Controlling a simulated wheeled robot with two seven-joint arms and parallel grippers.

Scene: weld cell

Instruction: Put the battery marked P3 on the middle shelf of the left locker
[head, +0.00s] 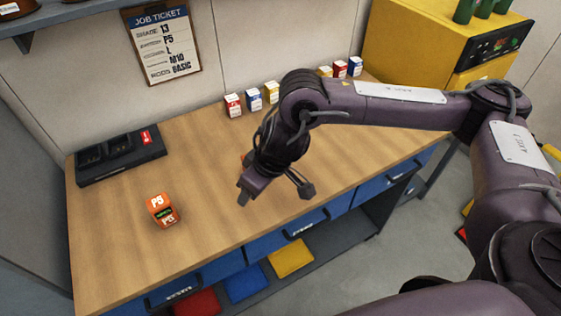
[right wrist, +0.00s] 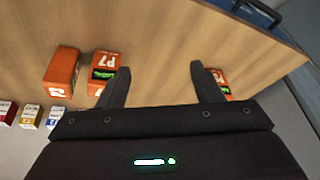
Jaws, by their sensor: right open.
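In the head view an orange battery (head: 162,210) stands on the workbench at the left front; its marking looks like P5, but the digit is small. My right gripper (head: 276,187) is open and empty over the middle of the bench, right of that battery. In the right wrist view a battery marked P7 (right wrist: 103,70) is beside my left-hand finger. Another orange battery (right wrist: 62,75) is left of it, its mark only partly readable. A third orange battery (right wrist: 223,86) is partly hidden behind the other finger. I see no P3 mark clearly and no locker shelf. My left gripper is out of view.
A black charger tray (head: 120,157) lies at the bench's back left. Several small boxes (head: 233,105) line the back edge. A yellow cabinet (head: 420,45) stands at the back right. A job ticket (head: 162,44) hangs on the wall. The bench's left front is mostly clear.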

